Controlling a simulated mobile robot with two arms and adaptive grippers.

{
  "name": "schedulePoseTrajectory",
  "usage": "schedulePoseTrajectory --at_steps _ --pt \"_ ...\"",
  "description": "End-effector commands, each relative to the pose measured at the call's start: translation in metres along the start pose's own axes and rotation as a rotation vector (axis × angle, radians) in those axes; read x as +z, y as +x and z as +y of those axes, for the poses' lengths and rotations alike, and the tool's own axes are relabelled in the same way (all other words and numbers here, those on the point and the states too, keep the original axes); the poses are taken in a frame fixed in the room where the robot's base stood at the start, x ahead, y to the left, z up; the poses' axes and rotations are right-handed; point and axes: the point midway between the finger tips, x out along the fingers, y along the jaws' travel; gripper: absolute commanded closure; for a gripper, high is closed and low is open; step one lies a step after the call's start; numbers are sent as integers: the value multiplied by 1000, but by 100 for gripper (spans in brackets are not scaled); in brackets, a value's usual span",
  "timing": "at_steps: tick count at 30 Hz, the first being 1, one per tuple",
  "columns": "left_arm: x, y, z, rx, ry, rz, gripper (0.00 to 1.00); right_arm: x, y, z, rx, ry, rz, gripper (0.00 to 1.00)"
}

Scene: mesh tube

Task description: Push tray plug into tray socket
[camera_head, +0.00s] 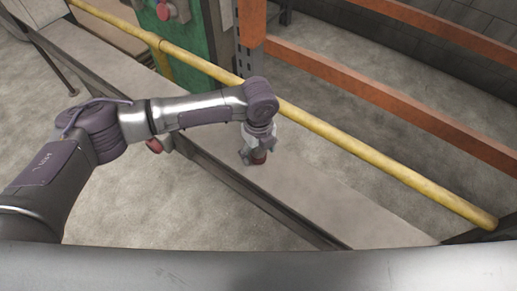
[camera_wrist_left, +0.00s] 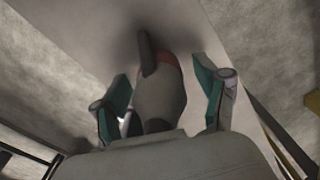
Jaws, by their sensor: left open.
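My left gripper (camera_head: 257,154) points down over the long grey tray-like surface (camera_head: 335,205). In the left wrist view its two teal-padded fingers (camera_wrist_left: 162,88) are spread on either side of a pale rounded piece with a red band (camera_wrist_left: 174,68) and a dark rod across it. I cannot tell whether the fingers touch it. In the head view a small red part (camera_head: 259,158) shows at the fingertips, mostly hidden by them. It looks like the plug, but I cannot be sure. No socket can be made out clearly. My right gripper is not in view.
A yellow rail (camera_head: 355,145) runs diagonally behind the gripper, with orange beams (camera_head: 385,97) beyond it. A green cabinet (camera_head: 192,52) with a red knob (camera_head: 166,10) stands at the back. Another red piece (camera_head: 154,146) shows beside my forearm. The grey surface right of the gripper is clear.

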Motion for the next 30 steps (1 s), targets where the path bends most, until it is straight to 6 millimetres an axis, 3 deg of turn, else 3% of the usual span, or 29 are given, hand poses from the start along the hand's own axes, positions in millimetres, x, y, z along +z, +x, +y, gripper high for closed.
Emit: schedulePoseTrajectory --at_steps 5,15,25,30 --pt "0 0 0 0 0 0 28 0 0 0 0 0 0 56" --pt "0 0 0 0 -1 0 85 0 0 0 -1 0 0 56" --pt "0 -4 0 -1 -1 0 87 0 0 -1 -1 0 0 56" --pt "1 -19 0 -2 -1 0 87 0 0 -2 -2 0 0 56"
